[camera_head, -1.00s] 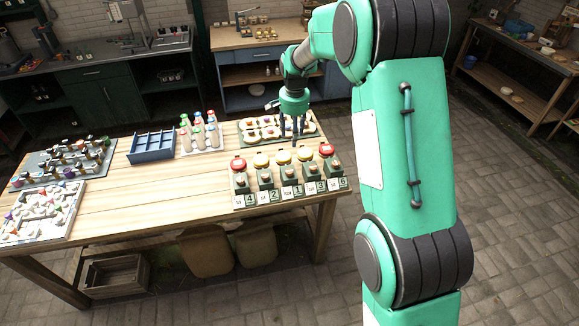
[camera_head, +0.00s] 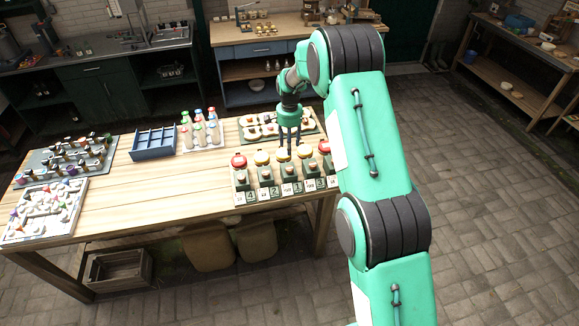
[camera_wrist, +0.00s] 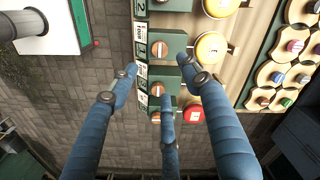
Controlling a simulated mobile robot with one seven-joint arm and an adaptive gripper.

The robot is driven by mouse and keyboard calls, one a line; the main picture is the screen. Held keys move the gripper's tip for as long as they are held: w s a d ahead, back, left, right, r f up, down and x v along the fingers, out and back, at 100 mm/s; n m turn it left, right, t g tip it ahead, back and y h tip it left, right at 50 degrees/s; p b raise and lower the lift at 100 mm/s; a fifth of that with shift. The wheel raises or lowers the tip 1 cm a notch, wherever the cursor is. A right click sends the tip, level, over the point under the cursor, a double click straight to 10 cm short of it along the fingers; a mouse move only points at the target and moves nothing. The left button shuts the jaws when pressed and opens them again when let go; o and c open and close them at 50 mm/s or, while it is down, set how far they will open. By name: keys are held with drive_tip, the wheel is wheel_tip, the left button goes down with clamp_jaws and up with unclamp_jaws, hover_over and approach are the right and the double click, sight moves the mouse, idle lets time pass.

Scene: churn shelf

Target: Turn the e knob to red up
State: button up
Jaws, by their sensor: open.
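Green boxes stand in a row at the front right of the table, each with a small round knob, number and word labels, and a red or yellow dome. In the wrist view three of the knobs (camera_wrist: 157,88) show whitish and orange faces. I cannot tell which knob is e, nor which way its red side points. My gripper (camera_head: 290,145) has blue fingers pointing down over the right part of the row. In the wrist view my gripper (camera_wrist: 160,78) is open, its fingers spread around the lower knobs, seemingly empty. One finger partly covers the lowest box.
The wooden table (camera_head: 150,200) is bare in front. Behind the row is a board of ring-shaped pieces (camera_head: 260,128). Farther left are bottles (camera_head: 199,130), a blue divided tray (camera_head: 153,144) and a white board of small pieces (camera_head: 45,212). A red dome (camera_wrist: 194,113) is close to my fingers.

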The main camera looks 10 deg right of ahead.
sight(290, 168)
drive_tip(key=shift+f, duration=0.1)
wheel_tip(290, 168, down, 14)
drive_tip(key=shift+r+p, duration=0.25)
drive_tip(key=shift+p, duration=0.75)
drive_tip(key=c, duration=1.1)
